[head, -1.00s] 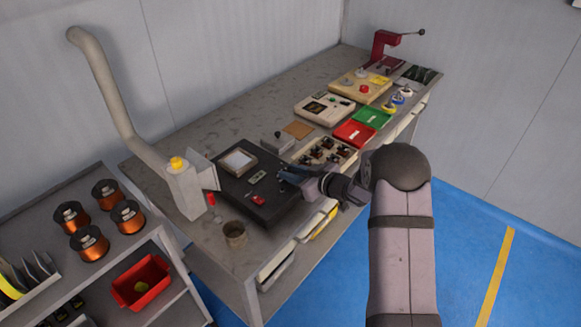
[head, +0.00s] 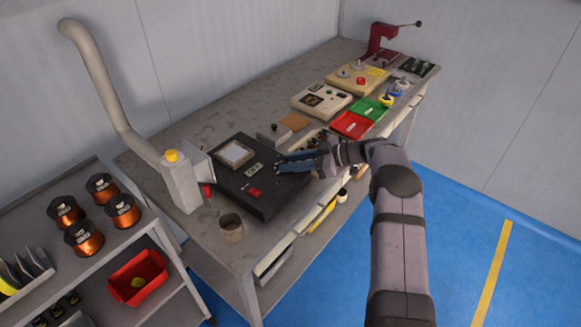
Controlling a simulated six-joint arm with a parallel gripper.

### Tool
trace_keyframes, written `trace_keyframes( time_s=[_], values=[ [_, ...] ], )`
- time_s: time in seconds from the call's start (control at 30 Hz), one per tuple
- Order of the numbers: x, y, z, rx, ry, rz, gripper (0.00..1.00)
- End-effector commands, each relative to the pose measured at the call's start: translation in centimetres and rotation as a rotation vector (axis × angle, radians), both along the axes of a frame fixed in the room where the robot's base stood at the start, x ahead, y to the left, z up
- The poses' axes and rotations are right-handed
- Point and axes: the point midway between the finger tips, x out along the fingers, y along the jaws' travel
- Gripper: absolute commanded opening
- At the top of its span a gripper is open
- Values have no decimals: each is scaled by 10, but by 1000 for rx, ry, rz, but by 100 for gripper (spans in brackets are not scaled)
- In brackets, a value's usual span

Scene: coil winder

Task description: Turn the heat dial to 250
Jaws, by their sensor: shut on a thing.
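A black heater unit (head: 233,191) lies on the bench, with a pale square plate (head: 235,154) on top, a small display (head: 254,169) and a red switch (head: 255,192). The display's reading is too small to make out. My gripper (head: 279,164) reaches in from the right, low over the right part of the unit, beside the display. It is shut on what appears to be the heat dial; the fingers hide the dial, so its pointer and scale cannot be read.
A grey fume pipe on a post (head: 182,185) stands left of the unit, and a brown cup (head: 231,228) sits in front. Red (head: 351,125) and green (head: 369,109) trays are to the right. A cream instrument box (head: 320,100) stands behind them.

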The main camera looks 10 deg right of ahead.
Motion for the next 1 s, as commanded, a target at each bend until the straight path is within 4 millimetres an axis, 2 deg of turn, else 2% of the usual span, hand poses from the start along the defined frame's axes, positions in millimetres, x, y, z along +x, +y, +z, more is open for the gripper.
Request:
trace_keyframes(
  time_s=[0.77, 0.8, 0.83, 1.0],
  values=[
    [2, 1, 2, 3, -4, 62, 2],
    [2, 1, 3, 4, -4, 62, 27],
    [2, 1, 3, 3, -4, 62, 32],
    [2, 0, 2, 3, -3, 62, 32]
  ],
)
